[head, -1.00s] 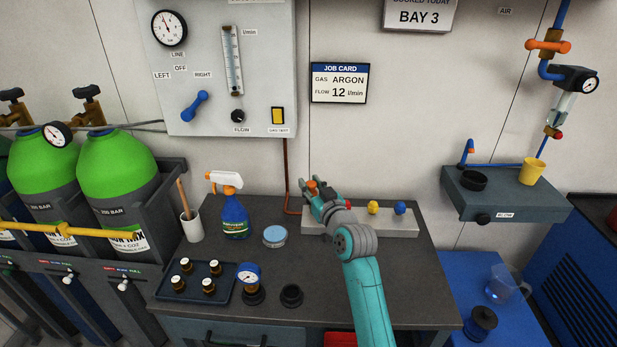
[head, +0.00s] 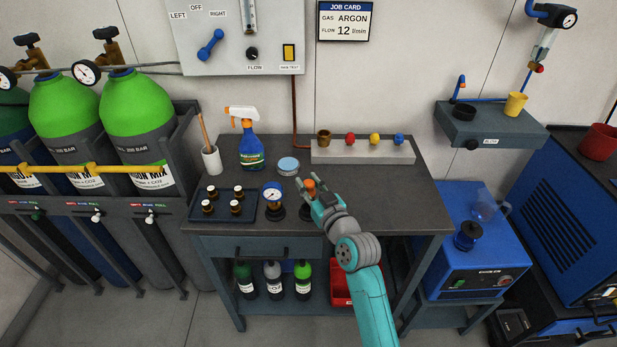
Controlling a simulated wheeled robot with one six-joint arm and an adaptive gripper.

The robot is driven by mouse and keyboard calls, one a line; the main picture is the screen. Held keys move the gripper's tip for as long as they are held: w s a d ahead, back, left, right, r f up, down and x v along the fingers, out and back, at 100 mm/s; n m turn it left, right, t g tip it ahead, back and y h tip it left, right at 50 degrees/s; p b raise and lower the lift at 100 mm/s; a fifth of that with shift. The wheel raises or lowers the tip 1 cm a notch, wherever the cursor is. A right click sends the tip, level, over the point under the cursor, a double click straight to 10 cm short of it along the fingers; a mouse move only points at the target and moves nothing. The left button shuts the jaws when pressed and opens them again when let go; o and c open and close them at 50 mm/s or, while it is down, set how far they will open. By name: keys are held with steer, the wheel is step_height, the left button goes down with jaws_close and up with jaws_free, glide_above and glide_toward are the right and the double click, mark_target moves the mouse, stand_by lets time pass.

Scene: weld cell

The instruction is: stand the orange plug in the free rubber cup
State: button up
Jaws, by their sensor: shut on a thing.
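My gripper (head: 313,192) is shut on the orange plug (head: 311,185), with the plug's orange top showing between the fingers. It is over the front middle of the dark workbench. The free rubber cup (head: 304,213) is black and only a sliver of it shows, just below and left of the gripper; the rest is hidden behind the fingers. I cannot tell the plug's height above the cup or whether they touch. A second rubber cup (head: 277,213) to the left holds a blue-rimmed gauge (head: 272,194).
A tray (head: 228,218) of several small brass-topped pieces lies left. A spray bottle (head: 250,152) and round tin (head: 288,165) stand behind. A pale block (head: 358,152) at the back holds a brass fitting (head: 323,138) and red, yellow and blue plugs. The bench's right side is clear.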

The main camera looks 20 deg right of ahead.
steer(key=shift+f, duration=2.05)
steer(key=shift+f, duration=0.55)
steer(key=o, duration=0.7)
steer(key=s+d, duration=0.1)
steer(key=s, duration=1)
steer(key=shift+d, duration=0.4)
stand_by(0.4)
